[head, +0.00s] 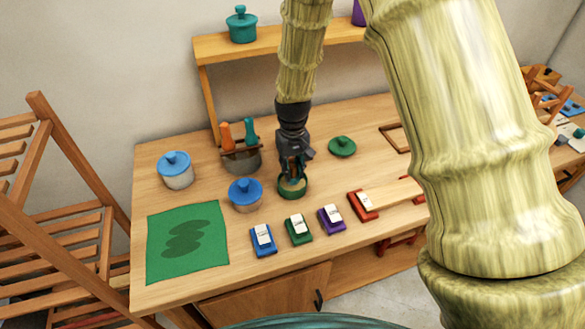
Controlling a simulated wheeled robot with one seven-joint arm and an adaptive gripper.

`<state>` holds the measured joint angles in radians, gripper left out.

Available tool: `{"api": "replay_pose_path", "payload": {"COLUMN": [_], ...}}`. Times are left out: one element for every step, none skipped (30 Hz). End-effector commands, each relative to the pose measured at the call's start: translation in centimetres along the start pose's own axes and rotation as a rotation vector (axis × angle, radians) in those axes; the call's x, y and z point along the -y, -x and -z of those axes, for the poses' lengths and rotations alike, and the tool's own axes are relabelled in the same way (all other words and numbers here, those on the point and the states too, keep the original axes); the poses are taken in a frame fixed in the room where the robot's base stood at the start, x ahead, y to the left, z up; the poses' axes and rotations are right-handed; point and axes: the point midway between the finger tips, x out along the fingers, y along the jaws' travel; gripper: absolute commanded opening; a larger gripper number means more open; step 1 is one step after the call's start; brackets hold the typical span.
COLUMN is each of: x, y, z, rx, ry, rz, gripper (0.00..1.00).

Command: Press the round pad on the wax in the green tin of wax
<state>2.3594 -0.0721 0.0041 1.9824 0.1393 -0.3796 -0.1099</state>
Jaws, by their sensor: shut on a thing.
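The green tin of wax (293,193) stands open on the wooden table, with a tan surface showing inside its rim. My gripper (293,177) points down right over the tin, its fingertips at or just above the tan surface. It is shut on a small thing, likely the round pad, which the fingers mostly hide. I cannot tell whether the pad touches the wax. A green lid with a knob (342,146) lies on the table behind and to the right of the tin.
A blue-lidded tin (245,194) stands close left of the green tin, another (175,170) farther left. A pot (242,160) holds orange and teal handles. Blue, green, purple and red labelled blocks (298,229) line the front. A green cloth (187,242) lies left. A shelf (270,42) stands behind.

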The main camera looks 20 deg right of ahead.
Motion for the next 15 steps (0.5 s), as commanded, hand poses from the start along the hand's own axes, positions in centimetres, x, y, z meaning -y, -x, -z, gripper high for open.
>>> {"api": "replay_pose_path", "payload": {"x": [0.00,0.00,0.00,0.00,0.00,0.00,-0.01,0.00,0.00,0.00,0.00,0.00,0.00,-0.01,0.00], "y": [-0.01,-0.03,-0.05,-0.08,-0.10,-0.14,-0.17,-0.20,-0.23,-0.26,-0.29,-0.33,-0.35,-0.38,-0.42], "z": [0.00,0.00,0.00,0.00,0.00,0.00,0.00,0.00,0.00,0.00,0.00,0.00,0.00,0.00,0.00], "rx": [0.000,0.000,0.000,0.000,0.000,0.000,0.000,0.000,0.000,0.000,0.000,0.000,0.000,0.000,0.000], "ry": [0.000,0.000,0.000,0.000,0.000,0.000,0.000,0.000,0.000,0.000,0.000,0.000,0.000,0.000,0.000], "rz": [0.000,0.000,0.000,0.000,0.000,0.000,0.000,0.000,0.000,0.000,0.000,0.000,0.000,0.000,0.000], "gripper": [0.03,0.03,0.03,0.03,0.03,0.03,0.03,0.03,0.03,0.03,0.03,0.03,0.03,0.03,0.03]}}
